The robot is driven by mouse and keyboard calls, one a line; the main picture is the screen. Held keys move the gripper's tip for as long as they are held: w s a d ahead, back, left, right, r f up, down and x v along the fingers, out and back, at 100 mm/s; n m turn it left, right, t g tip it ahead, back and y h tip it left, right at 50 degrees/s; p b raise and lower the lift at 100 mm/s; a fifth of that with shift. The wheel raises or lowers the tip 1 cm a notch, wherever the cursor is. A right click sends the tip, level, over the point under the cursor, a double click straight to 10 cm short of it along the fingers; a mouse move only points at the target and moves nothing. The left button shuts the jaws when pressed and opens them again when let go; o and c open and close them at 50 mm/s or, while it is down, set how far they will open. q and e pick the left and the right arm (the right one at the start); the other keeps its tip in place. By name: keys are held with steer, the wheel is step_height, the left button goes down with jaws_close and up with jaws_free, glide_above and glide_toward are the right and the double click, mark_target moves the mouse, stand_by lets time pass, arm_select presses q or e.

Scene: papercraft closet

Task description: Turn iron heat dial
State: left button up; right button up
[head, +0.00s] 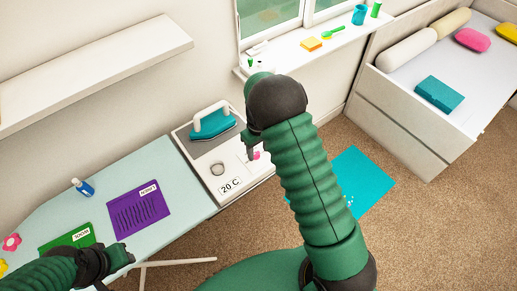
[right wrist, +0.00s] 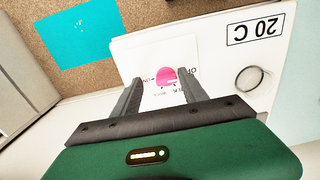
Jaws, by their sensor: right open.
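The pink dial (right wrist: 166,77) sits on a white panel with small printed letters, partly covered, around it. In the right wrist view my right gripper (right wrist: 160,74) is open, with one finger on each side of the dial; I cannot tell if they touch it. In the head view the dial (head: 257,155) shows just right of my right gripper (head: 250,150), partly hidden by it. The teal iron (head: 214,127) with a white handle rests on a grey pad at the back of the station. My left gripper (head: 123,258) is over the ironing board; its opening is unclear.
A "20 C" label (head: 230,186) and a round ring (head: 217,169) are on the station's white top. The ironing board (head: 130,172) holds a purple folder (head: 139,208), a green one (head: 68,237) and a blue bottle (head: 83,187). A window sill (head: 290,60) is behind.

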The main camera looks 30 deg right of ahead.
steer(key=shift+w+a, duration=0.15)
steer(key=shift+a, duration=0.5)
steer(key=shift+a+r, duration=0.1)
steer(key=shift+a, duration=0.1)
steer(key=shift+c, duration=3.3)
steer(key=shift+d, duration=0.55)
jaws_close()
steer(key=shift+a, duration=0.3)
steer(key=shift+d+m+p, duration=0.15)
steer(key=shift+m+p, duration=0.2)
steer(key=shift+m, duration=0.75)
steer(key=m+p, duration=0.1)
steer(key=m, duration=0.2)
steer(key=shift+s, duration=0.2)
steer(key=m+p, duration=0.1)
steer(key=m, duration=0.5)
steer(key=shift+m, duration=0.4)
steer(key=m+p, duration=0.2)
steer(key=m, duration=0.4)
steer(key=shift+s, duration=0.1)
arm_select(q)
steer(key=r, duration=0.4)
steer(key=a+r+p, duration=0.1)
steer(key=shift+r, duration=0.4)
arm_select(e)
steer(key=m, duration=0.5)
steer(key=shift+a, duration=0.2)
steer(key=shift+m, duration=0.4)
